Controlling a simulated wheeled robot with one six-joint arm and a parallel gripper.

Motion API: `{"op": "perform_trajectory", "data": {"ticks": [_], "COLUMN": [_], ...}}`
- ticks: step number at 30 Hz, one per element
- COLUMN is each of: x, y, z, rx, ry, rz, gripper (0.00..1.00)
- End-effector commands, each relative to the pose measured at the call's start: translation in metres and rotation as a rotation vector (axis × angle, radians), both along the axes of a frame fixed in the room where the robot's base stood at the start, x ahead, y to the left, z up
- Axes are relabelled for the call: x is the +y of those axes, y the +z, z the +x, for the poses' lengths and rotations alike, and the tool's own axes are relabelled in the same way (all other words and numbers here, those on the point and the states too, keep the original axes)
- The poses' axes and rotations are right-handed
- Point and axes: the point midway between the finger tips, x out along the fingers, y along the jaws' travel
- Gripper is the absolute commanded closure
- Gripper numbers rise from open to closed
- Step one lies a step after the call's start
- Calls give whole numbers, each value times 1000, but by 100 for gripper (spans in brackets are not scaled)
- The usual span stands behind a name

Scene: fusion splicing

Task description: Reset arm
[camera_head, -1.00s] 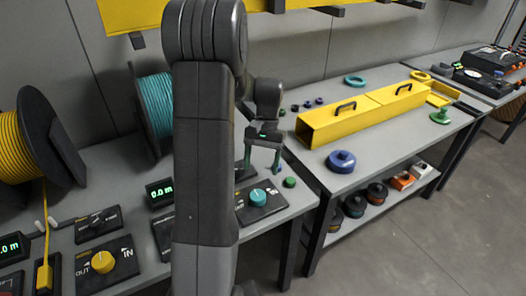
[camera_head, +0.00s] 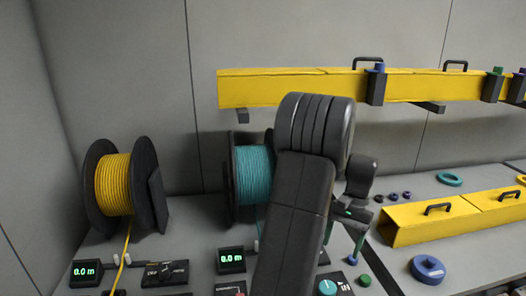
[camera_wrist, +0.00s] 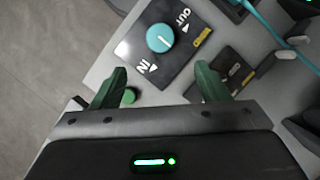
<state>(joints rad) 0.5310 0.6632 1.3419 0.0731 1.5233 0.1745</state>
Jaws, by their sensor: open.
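My gripper shows in the wrist view (camera_wrist: 155,85) with its two green fingers spread wide apart and nothing between them. Beyond the fingers lie a black panel with a teal IN/OUT knob (camera_wrist: 160,38) and a small green button-like piece (camera_wrist: 129,96). In the head view my gripper (camera_head: 355,240) hangs from my raised arm, above the grey bench near the teal knob (camera_head: 328,287). My arm hides part of the bench and of the teal cable spool (camera_head: 254,175).
A yellow cable spool (camera_head: 113,185) stands at the left, beside a 0.0 m display (camera_head: 87,272). A yellow wall duct (camera_head: 300,88) runs above my arm. A yellow box duct (camera_head: 430,222) and a blue spool (camera_head: 428,269) sit on the right bench.

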Motion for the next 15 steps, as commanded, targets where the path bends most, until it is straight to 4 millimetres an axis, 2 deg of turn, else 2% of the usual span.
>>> {"op": "perform_trajectory", "data": {"ticks": [5, 15], "x": [7, 24], "y": [-25, -86], "z": [-8, -27], "rx": [3, 3], "ry": [1, 1], "rz": [2, 2], "gripper": [32, 32]}}
